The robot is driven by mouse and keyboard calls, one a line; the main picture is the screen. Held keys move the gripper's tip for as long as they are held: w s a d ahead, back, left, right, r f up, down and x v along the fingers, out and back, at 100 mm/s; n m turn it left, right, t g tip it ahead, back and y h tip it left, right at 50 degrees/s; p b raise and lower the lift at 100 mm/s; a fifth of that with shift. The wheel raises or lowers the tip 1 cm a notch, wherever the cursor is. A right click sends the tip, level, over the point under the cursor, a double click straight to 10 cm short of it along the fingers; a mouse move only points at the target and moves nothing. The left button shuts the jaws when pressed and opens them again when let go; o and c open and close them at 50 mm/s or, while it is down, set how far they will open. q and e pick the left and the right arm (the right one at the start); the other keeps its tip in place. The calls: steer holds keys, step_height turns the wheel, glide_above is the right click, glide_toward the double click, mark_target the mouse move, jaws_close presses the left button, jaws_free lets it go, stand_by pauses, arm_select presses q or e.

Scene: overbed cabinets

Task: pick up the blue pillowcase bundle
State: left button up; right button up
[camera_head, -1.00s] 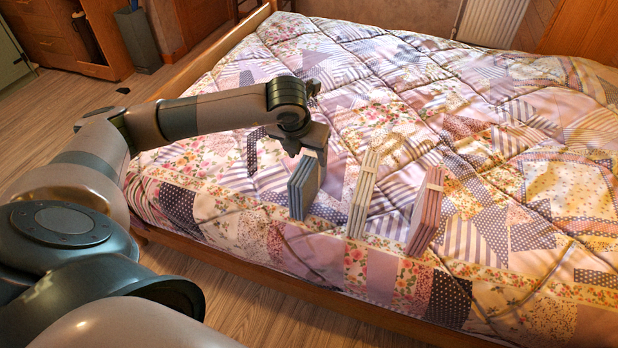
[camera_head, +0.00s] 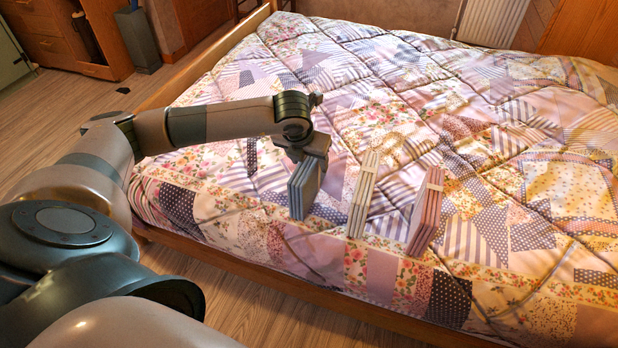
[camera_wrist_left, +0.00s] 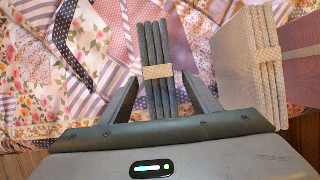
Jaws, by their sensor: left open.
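The blue pillowcase bundle (camera_head: 303,189) stands on edge on the quilt, the leftmost of three folded bundles. In the left wrist view it shows as dark grey-blue layers with a tan band (camera_wrist_left: 158,72). My left gripper (camera_head: 311,160) is at the top of this bundle. In the left wrist view the open fingers (camera_wrist_left: 160,92) lie on either side of the bundle, with a gap on each side. The fingertips are partly hidden in the head view. My right gripper is not in view.
A cream bundle (camera_head: 363,196) and a pinkish-mauve bundle (camera_head: 427,212) stand to the right on the patchwork quilt (camera_head: 500,150). In the left wrist view the cream bundle (camera_wrist_left: 250,70) is close to the right finger. A wooden bed rail (camera_head: 300,287) runs along the near edge.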

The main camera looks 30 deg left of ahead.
arm_select(q)
steer(key=shift+f+b, duration=0.25)
steer(key=shift+b, duration=0.2)
stand_by(0.4)
jaws_close()
stand_by(0.3)
